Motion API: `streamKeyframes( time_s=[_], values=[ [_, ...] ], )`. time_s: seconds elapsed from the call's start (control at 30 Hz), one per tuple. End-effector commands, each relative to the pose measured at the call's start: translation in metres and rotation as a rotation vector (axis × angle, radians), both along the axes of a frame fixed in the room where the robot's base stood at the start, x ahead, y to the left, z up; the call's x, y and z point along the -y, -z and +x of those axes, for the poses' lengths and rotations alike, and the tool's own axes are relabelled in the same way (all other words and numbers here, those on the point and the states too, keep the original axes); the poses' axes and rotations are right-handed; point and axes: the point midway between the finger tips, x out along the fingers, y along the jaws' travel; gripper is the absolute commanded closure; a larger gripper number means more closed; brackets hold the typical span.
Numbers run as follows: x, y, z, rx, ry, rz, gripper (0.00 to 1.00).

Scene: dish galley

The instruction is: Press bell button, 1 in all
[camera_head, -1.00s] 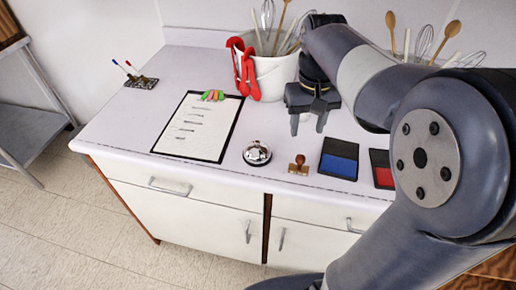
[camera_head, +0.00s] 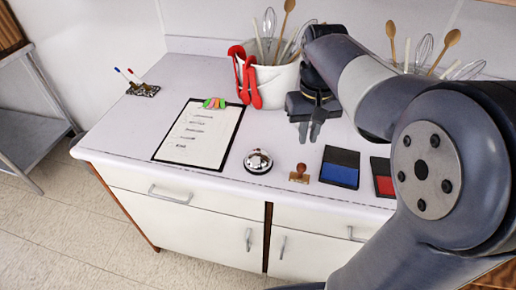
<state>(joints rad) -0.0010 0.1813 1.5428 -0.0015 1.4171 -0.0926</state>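The bell (camera_head: 258,161) is a silver dome on a dark base with a button on top. It stands near the front edge of the white counter, between the clipboard and a wooden stamp. My gripper (camera_head: 310,134) points down above the counter, to the right of the bell and farther back. Its fingers are close together with nothing seen between them. It is apart from the bell, and the bell is fully in view.
A clipboard (camera_head: 201,134) lies left of the bell. The stamp (camera_head: 299,174), a blue ink pad (camera_head: 340,167) and a red ink pad (camera_head: 382,178) lie to its right. A white utensil bucket (camera_head: 273,84) with red tongs stands behind. A pen holder (camera_head: 142,89) is at far left.

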Motion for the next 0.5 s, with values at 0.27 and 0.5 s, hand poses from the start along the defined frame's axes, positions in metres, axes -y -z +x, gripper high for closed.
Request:
streamKeyframes(
  time_s=[0.27,0.5],
  values=[
    [0.0000,0.0000,0.0000,0.000,0.000,0.000,1.00],
    [0.0000,0.0000,0.0000,0.000,0.000,0.000,1.00]
  ],
)
